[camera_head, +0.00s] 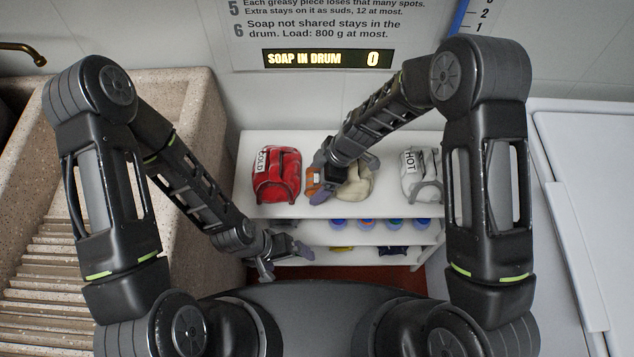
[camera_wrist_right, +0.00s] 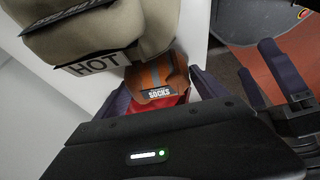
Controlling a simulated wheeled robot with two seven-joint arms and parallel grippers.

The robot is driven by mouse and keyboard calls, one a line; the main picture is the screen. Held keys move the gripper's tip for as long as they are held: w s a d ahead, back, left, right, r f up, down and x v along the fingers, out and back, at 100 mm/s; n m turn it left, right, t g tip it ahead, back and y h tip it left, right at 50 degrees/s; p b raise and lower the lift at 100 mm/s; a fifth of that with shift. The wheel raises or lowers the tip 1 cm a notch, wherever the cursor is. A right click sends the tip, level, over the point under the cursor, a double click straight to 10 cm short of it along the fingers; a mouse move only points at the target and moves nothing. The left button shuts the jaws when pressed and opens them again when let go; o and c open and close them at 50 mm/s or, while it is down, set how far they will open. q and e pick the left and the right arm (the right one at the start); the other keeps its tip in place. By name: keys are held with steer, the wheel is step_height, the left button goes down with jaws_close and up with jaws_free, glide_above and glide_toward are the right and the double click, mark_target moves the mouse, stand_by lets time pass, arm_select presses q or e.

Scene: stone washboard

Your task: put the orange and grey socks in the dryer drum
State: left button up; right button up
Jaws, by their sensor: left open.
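The orange and grey socks (camera_head: 312,181) are a small bundle on the white shelf's top, beside the red bag. In the right wrist view the socks (camera_wrist_right: 157,76) carry a dark "SOCKS" label. My right gripper (camera_head: 321,190) is at the socks, with a purple finger on each side of them in the right wrist view (camera_wrist_right: 162,95). I cannot tell whether the fingers press on them. My left gripper (camera_head: 281,259) is open and empty, low in front of the shelf; its fingers also show in the right wrist view (camera_wrist_right: 268,76). I cannot make out the dryer drum.
A red "COLD" bag (camera_head: 276,176) stands left of the socks, a beige bag (camera_head: 357,184) right of them, and a white "HOT" bag (camera_head: 424,172) farther right. Small items sit on lower shelves. A stone washboard sink (camera_head: 200,130) is left; white panels (camera_head: 575,180) are right.

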mark_target(317, 179)
steer(key=c, duration=1.1)
step_height(317, 179, up, 10)
steer(key=shift+r, duration=0.1)
stand_by(0.6)
